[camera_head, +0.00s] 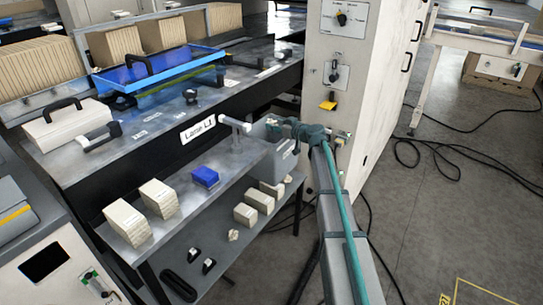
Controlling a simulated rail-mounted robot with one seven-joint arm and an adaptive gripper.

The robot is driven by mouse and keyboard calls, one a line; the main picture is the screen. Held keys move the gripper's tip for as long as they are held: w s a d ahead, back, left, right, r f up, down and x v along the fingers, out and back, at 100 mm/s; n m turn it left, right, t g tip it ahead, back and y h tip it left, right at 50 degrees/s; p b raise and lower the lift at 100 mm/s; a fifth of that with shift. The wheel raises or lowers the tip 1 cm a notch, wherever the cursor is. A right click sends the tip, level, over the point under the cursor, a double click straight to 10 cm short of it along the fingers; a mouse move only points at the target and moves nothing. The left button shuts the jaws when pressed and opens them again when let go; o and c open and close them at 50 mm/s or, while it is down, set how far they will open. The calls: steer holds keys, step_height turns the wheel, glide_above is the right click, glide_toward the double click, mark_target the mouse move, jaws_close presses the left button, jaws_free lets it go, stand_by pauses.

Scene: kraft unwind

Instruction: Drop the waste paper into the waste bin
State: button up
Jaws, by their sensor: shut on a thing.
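My gripper (273,124) is at the end of my teal-and-grey arm, right of the bench's front edge. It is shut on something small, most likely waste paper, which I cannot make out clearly. A grey open-topped box (288,160), which looks like the waste bin, stands directly below my gripper by the end of the shelf. My gripper and wrist hide part of its opening. A crumpled pale piece of waste paper (233,235) lies on the lower shelf. Another pale scrap (287,179) shows just below the grey box.
The metal shelf (178,222) carries pale blocks (126,222) and a blue block (205,177). A grey post (234,124) stands left of my gripper. A tall white cabinet (375,90) rises close behind. Cables (430,150) lie on the floor at right.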

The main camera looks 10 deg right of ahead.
steer(key=o, duration=0.8)
steer(key=v, duration=1.2)
